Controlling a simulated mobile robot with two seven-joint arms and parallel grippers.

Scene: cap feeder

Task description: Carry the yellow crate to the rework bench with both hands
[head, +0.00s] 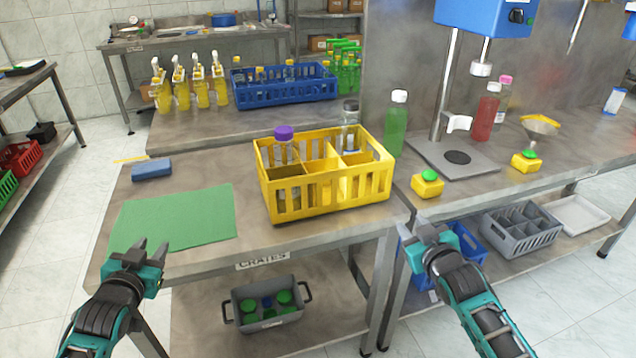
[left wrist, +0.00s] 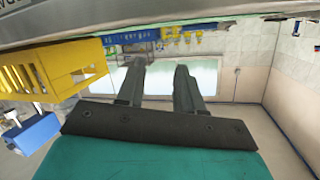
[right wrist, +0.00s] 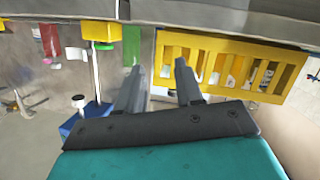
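The yellow crate (head: 325,191) stands upright on the steel bench with the CRATES label, near its right end. It has compartments; a bottle with a purple cap (head: 285,147) and a clear bottle with a dark cap (head: 349,125) stand in it. My left gripper (head: 142,250) is open and empty at the bench's front left, apart from the crate. My right gripper (head: 424,236) is open and empty in front of the bench, right of the crate and apart from it. The crate also shows in the left wrist view (left wrist: 28,75) and the right wrist view (right wrist: 210,57). I cannot tell which surface is the rework bench.
A green mat (head: 175,217) and blue block (head: 152,169) lie left of the crate. A yellow button box (head: 427,184), green bottle (head: 396,125) and capping machine (head: 455,150) stand at right. A blue crate (head: 285,92) stands behind. A grey crate (head: 265,310) sits below. Floor shows at left.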

